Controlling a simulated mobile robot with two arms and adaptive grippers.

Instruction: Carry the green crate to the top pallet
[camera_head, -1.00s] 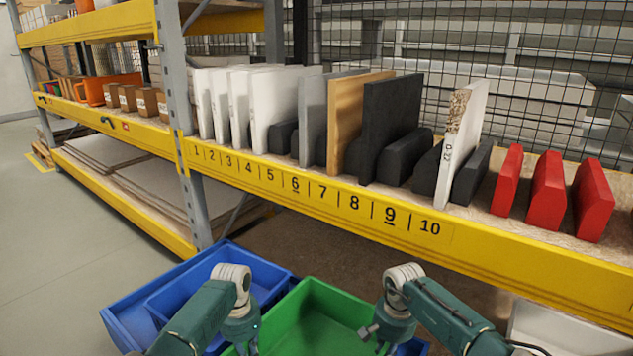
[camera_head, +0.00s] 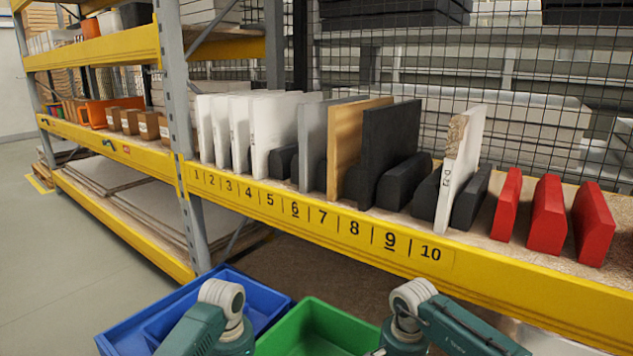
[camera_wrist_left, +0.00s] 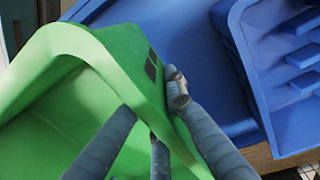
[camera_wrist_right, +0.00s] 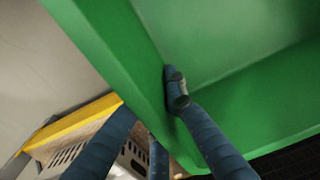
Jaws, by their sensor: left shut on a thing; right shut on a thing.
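The green crate (camera_head: 322,328) is at the bottom of the head view, between my two arms, its lower part cut off by the picture edge. In the left wrist view my left gripper (camera_wrist_left: 152,98) is shut on a side wall of the crate (camera_wrist_left: 88,75), with fingers on both sides of the wall. In the right wrist view my right gripper (camera_wrist_right: 150,96) is shut on the opposite wall of the crate (camera_wrist_right: 225,60). The crate's inside looks empty where it shows. I cannot make out the top pallet.
Blue crates (camera_head: 125,335) are left of the green crate and close to it; they also show in the left wrist view (camera_wrist_left: 245,70). A rack with a yellow beam (camera_head: 350,225) stands ahead, holding panels and red blocks (camera_head: 548,215). Bare floor (camera_head: 50,250) lies at the left.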

